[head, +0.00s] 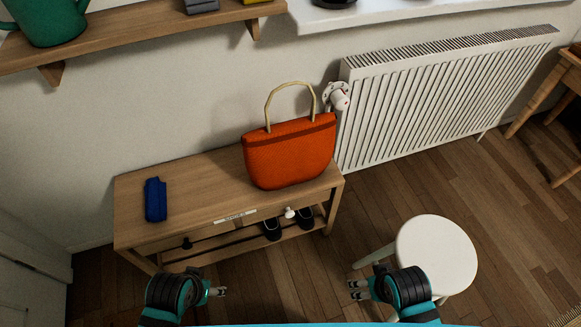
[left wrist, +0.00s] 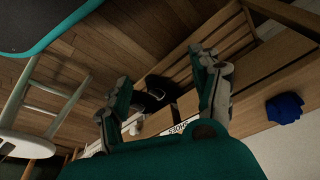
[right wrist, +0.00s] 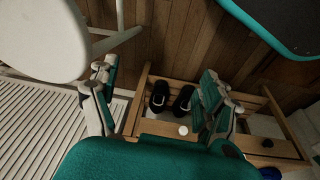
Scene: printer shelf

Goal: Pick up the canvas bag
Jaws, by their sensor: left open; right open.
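The canvas bag (head: 290,155) is orange-red with a darker band and a pale loop handle (head: 288,86). It stands upright on the right end of the wooden bench (head: 200,180) against the wall. My left gripper (head: 221,292) is in front of the bench, open and empty; its fingers (left wrist: 160,95) show spread in the left wrist view. My right gripper (head: 353,289) is open and empty, in front of the bench and left of the stool; its fingers (right wrist: 155,90) are spread in the right wrist view. Both are apart from the bag. The bag is not clearly visible in either wrist view.
A blue folded item (head: 155,200) lies on the bench's left end. Dark shoes (head: 272,230) sit on its lower rack. A white stool (head: 436,255) stands at right, beside my right gripper. A radiator (head: 440,95) and a wall shelf (head: 130,35) are behind.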

